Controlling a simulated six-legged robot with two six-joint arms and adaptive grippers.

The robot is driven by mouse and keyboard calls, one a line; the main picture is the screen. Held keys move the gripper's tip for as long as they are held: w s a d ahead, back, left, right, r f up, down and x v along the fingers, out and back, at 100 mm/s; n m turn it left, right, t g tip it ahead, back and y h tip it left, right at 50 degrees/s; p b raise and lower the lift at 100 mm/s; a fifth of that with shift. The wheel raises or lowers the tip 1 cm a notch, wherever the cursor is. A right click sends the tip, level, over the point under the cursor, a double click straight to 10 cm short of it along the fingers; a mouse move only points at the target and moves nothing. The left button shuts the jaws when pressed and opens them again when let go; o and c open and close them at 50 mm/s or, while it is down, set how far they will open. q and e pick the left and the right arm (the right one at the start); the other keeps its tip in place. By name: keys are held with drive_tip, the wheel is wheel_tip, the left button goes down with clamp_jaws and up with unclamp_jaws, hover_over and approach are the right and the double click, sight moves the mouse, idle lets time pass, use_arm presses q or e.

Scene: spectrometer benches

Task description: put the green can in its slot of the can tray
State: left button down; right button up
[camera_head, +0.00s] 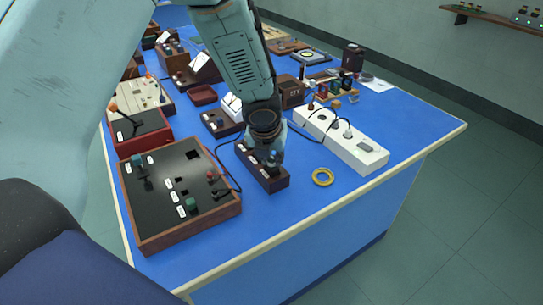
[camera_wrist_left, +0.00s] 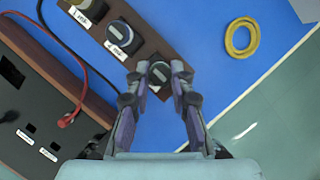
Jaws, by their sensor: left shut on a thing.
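The can tray (camera_head: 280,184) is a narrow dark brown block with white labels near the front of the blue bench. My left gripper (camera_head: 271,160) points down over the tray's near part. In the left wrist view its fingertips (camera_wrist_left: 158,80) are shut on a round can, taken as the green can (camera_wrist_left: 159,71), at the tray's near end. Only its grey and dark top shows; its green side and base are hidden, so I cannot tell whether it is fully seated. My right gripper is out of view.
A wooden panel box (camera_head: 180,190) with knobs and cables stands left of the tray. A yellow ring (camera_head: 322,177) lies to the right, and a white power strip (camera_head: 345,140) lies behind it. The bench's front right corner is clear.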

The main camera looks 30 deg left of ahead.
use_arm(q)
drive_tip(key=shift+w+a, duration=0.1)
drive_tip(key=c, duration=1.4)
unclamp_jaws()
drive_tip(key=shift+d, duration=0.2)
drive_tip(key=o, duration=0.3)
drive_tip(key=shift+a, duration=0.15)
drive_tip(key=shift+r, duration=0.5)
drive_tip(key=v, duration=1.1)
drive_tip(key=shift+s+f, duration=0.1)
drive_tip(key=shift+s, duration=0.15)
